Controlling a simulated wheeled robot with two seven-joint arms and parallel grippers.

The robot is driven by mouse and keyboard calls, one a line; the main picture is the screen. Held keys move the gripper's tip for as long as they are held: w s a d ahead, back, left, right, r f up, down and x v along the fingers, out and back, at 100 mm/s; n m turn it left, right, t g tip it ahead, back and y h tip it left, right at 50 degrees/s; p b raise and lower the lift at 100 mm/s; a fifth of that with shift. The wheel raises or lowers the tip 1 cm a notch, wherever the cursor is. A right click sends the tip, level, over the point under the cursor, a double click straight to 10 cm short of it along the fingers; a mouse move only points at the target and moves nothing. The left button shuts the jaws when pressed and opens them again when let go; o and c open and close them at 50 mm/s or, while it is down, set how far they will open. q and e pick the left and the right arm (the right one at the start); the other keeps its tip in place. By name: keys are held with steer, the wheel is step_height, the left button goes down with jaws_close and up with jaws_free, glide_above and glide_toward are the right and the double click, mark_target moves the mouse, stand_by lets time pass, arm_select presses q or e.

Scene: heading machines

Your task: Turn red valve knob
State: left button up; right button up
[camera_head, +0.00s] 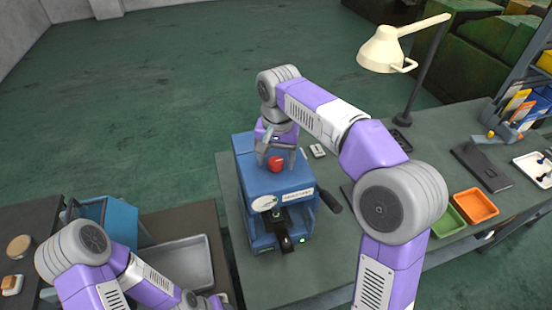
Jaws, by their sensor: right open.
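The red valve knob (276,163) sits on top of the blue machine (250,181) on the workbench. My right gripper (276,165) is over the machine, pointing down, with its fingers spread to either side of the knob. I cannot tell whether the fingers touch the knob. My left arm is folded low at the left; the tips of its gripper are not clearly visible at the bottom edge.
The green-grey workbench (330,255) holds a cream lamp (385,50), an orange tray (474,206) and a green tray (447,220) at the right. A grey bin (182,262) and a blue crate (122,222) stand left of the machine. A black handle sticks out at the machine's right.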

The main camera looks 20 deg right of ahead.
arm_select(q)
steer(key=shift+s, duration=0.1)
arm_select(e)
steer(key=shift+s, duration=0.1)
steer(key=c, duration=1.1)
steer(key=shift+o, duration=0.2)
arm_select(q)
steer(key=shift+r, duration=0.15)
